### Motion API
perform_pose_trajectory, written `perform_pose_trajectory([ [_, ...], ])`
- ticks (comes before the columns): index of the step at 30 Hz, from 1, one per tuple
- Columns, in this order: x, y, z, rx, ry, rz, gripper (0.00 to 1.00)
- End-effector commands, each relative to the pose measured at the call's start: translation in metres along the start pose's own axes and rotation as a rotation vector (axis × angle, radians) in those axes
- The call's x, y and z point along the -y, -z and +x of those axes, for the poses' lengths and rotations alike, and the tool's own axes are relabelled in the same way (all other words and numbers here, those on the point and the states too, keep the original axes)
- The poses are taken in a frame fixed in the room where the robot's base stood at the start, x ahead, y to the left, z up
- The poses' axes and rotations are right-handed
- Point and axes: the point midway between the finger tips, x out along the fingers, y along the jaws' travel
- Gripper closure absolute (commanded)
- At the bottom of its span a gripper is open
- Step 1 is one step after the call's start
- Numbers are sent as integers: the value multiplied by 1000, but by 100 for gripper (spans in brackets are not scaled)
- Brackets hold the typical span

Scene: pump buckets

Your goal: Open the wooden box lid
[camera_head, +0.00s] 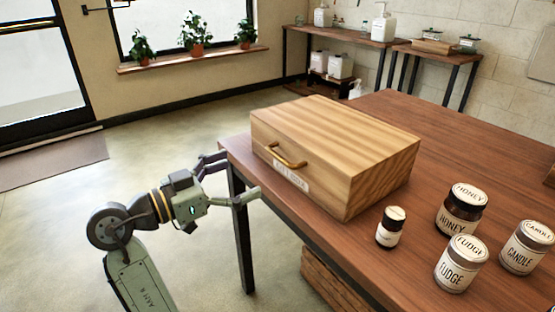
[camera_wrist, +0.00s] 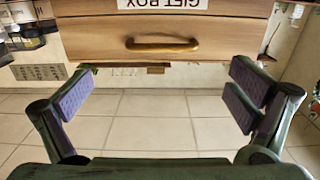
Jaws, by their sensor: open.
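The wooden box (camera_head: 335,150) sits shut near the left corner of the brown table. A brass-coloured handle (camera_head: 287,156) and a white label are on its front face. In the wrist view the box front (camera_wrist: 95,38) appears upside down at the top, with the handle (camera_wrist: 162,45) and a label reading "GIFT BOX". My gripper (camera_head: 236,174) is open and empty, off the table's left edge, in front of the box and apart from it. In the wrist view my gripper's fingers (camera_wrist: 158,96) are spread wide, and the handle lies beyond them, between them sideways.
A small dark bottle (camera_head: 391,226), a honey jar (camera_head: 460,212), a fudge jar (camera_head: 460,264) and a candle jar (camera_head: 526,248) stand on the table (camera_head: 500,130) right of the box. A wooden crate (camera_head: 332,280) is under the table.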

Motion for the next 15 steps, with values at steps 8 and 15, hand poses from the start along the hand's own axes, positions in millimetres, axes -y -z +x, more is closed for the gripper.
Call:
perform_pose_trajectory([
  [8,0,2,48,0,-1,-2,0],
  [15,0,2,87,-1,1,-1,0],
])
